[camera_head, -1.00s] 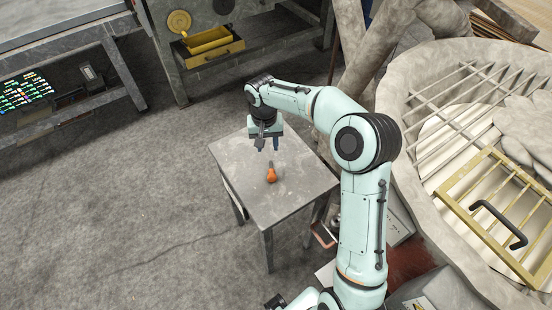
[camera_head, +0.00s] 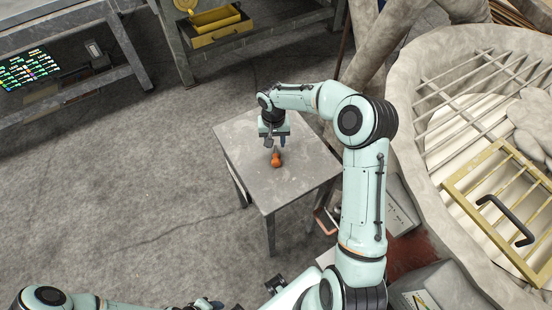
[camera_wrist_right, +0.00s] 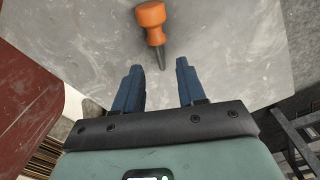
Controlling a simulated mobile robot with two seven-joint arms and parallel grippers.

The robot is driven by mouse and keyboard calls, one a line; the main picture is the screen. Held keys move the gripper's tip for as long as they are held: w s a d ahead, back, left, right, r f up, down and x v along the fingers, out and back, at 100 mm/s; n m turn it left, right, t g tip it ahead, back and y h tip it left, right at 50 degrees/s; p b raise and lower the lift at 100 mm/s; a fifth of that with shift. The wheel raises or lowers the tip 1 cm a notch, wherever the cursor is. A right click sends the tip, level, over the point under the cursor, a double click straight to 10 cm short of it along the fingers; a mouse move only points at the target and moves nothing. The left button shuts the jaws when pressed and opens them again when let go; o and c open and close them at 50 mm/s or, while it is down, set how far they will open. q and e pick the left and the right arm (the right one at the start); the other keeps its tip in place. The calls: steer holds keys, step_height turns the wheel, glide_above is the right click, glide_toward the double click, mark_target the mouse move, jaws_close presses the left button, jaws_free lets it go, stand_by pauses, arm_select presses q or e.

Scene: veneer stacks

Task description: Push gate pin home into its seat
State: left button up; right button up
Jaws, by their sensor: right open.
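An orange-handled tool (camera_head: 277,160) with a thin metal shank lies on the small grey table; I cannot tell if it is the gate pin. In the right wrist view its bulbous handle (camera_wrist_right: 152,15) is at the top, and the shank points toward the gap between the fingers. My right gripper (camera_head: 275,144) is open and empty, just above and behind the tool; its two blue fingers (camera_wrist_right: 157,75) show apart. A yellow barred gate (camera_head: 500,210) with a black handle rests on the round tub at right. Part of my left arm shows at bottom left; its jaws are unclear.
The small grey table (camera_head: 250,185) is otherwise bare. The large round tub (camera_head: 405,130) stands to its right, with a metal grid across it. A workbench (camera_head: 60,40) and a cabinet with a yellow drawer (camera_head: 215,35) are at the back. Floor at left is clear.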

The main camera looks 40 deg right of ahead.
mark_target(275, 149)
step_height(275, 149, down, 4)
steer(key=shift+w+d+r, duration=0.1)
steer(key=shift+d+r, duration=0.05)
steer(key=shift+r, duration=0.05)
steer(key=shift+c, duration=0.3)
jaws_close()
